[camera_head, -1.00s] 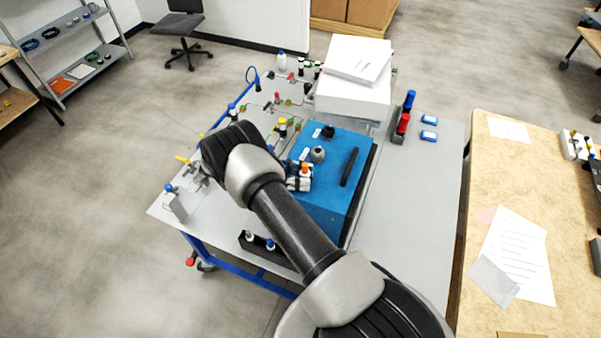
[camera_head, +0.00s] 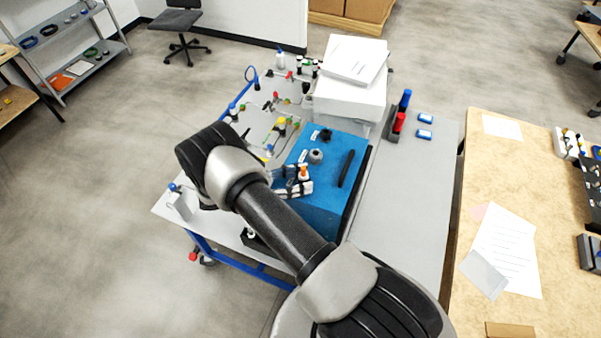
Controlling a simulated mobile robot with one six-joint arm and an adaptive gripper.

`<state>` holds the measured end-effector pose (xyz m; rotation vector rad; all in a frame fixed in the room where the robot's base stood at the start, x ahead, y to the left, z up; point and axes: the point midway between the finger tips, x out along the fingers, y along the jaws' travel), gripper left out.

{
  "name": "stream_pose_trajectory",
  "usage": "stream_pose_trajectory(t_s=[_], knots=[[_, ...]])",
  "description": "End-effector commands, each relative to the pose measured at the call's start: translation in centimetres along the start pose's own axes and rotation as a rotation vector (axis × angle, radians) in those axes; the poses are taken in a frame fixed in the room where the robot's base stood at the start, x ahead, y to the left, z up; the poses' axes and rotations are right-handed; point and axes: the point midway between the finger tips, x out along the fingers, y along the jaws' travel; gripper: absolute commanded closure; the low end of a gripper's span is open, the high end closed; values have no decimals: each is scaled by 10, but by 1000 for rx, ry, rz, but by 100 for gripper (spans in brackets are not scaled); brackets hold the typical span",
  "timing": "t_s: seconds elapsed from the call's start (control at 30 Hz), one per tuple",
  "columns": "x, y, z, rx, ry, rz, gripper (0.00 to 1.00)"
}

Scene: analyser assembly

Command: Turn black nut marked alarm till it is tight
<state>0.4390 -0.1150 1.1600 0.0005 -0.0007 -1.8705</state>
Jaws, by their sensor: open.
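The blue box (camera_head: 325,205) stands on the grey bench. On its top are a black knob-like nut (camera_head: 326,135) at the back, a grey round fitting (camera_head: 315,156) in front of it, and an orange-topped fitting (camera_head: 303,173) nearer me. Small white labels lie beside these fittings, too small to read, so I cannot tell which nut is marked alarm. My gripper (camera_head: 302,182) is at the box's left front, its fingers apart on either side of the orange-topped fitting. I cannot tell whether they touch it. My forearm hides part of the box's left side.
A black bar handle (camera_head: 347,168) rises from the box top, right of my gripper. White boxes with papers (camera_head: 350,95) stand behind. A holder with red and blue bottles (camera_head: 397,125) is to the right. The bench's right front is clear.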

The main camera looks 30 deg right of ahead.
Motion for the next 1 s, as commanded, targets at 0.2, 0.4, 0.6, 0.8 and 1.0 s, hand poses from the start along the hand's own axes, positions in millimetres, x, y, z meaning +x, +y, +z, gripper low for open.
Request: stream_pose_trajectory(t_s=[0.2,0.4,0.6,0.8,1.0], knots=[[1,-6,7,-11,-4,304,58],[2,-9,2,-10,-2,587,58],[1,-8,-1,-1,2,666,58],[1,-8,-1,0,1,663,61],[1,-8,-1,0,0,662,74]])
